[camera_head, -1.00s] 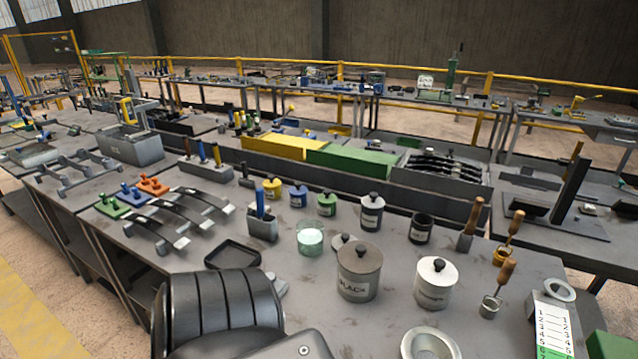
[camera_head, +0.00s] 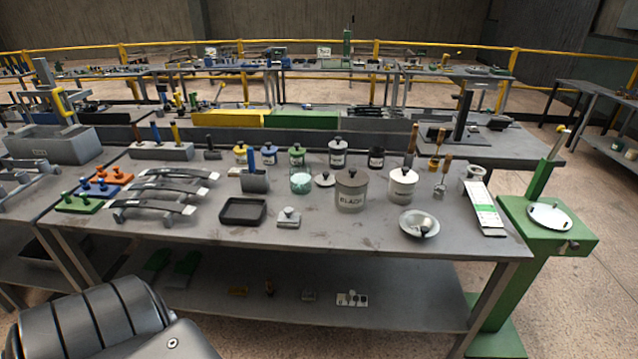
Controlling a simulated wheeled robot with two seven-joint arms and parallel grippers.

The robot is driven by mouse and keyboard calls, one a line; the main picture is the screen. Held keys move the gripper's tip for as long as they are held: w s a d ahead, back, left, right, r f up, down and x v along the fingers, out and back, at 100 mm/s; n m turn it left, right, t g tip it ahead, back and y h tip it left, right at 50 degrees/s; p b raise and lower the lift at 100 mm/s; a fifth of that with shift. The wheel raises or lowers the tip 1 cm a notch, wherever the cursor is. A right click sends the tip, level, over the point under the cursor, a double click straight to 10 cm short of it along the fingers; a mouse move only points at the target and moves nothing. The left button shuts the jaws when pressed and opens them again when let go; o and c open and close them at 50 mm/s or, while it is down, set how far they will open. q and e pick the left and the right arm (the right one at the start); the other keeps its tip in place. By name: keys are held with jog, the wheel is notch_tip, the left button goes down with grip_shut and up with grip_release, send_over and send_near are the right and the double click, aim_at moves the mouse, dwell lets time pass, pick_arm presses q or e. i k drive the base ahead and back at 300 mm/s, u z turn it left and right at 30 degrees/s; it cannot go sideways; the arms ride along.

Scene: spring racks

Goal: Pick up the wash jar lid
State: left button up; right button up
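A small round grey lid with a dark knob (camera_head: 325,180) lies flat on the workbench (camera_head: 330,232). A white lidded jar (camera_head: 402,187) stands to the right. Neither gripper is in view; only a dark part of my own arm shows at the lower left.
Small yellow, blue and green lidded jars (camera_head: 297,155) stand behind. A black tray (camera_head: 243,211), a small grey knobbed block (camera_head: 289,218) and a metal bowl (camera_head: 419,223) lie nearer the front edge. Curved spring racks (camera_head: 160,190) are on the left. The front middle of the bench is clear.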

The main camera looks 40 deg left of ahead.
aim_at(325, 179)
jog(key=u, duration=1.5)
